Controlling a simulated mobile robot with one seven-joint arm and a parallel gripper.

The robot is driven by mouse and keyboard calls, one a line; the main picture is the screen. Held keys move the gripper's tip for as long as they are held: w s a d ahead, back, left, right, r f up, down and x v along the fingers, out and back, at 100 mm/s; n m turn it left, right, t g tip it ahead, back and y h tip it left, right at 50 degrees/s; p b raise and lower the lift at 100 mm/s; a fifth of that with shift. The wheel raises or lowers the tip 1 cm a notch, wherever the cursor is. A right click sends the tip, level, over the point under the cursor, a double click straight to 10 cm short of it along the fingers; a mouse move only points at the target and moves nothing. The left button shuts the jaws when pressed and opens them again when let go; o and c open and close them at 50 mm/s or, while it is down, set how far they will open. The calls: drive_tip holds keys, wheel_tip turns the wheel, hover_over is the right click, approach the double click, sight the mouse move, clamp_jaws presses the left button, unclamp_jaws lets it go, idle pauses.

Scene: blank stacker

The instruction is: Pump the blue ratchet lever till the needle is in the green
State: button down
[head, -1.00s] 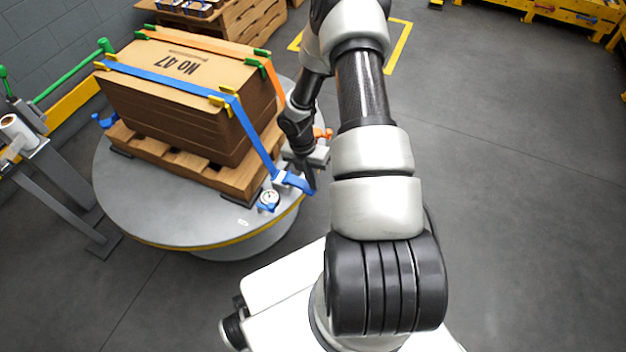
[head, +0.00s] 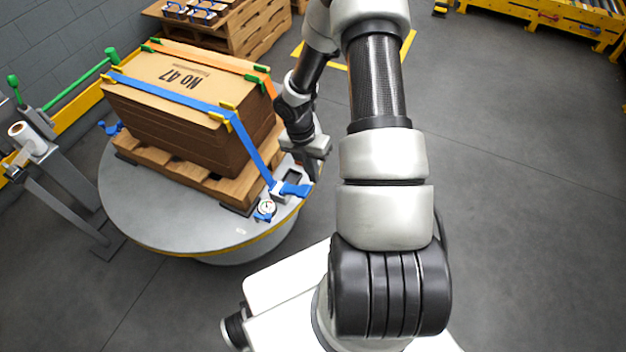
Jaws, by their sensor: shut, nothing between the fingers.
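The blue ratchet lever (head: 296,190) sits at the near right edge of the round grey turntable (head: 150,208), at the lower end of the blue strap (head: 249,150). The strap runs over the stack of brown cardboard (head: 168,122) on a wooden pallet (head: 238,190). A small round gauge (head: 265,208) with a white face and blue base lies just left of the lever. Its needle is too small to read. My gripper (head: 312,178) is shut and empty, just above and right of the lever. I cannot tell whether it touches the lever.
An orange strap (head: 225,60) crosses the far side of the stack. A grey stand with a white roll (head: 28,138) and a green-handled bar (head: 78,90) are at the left. Wooden pallets (head: 240,35) stand behind. The floor at right is clear.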

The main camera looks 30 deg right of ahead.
wheel_tip(320, 180, up, 2)
drive_tip(key=shift+s+r, duration=0.1)
drive_tip(key=shift+r, duration=0.15)
drive_tip(key=c, duration=2.5)
unclamp_jaws()
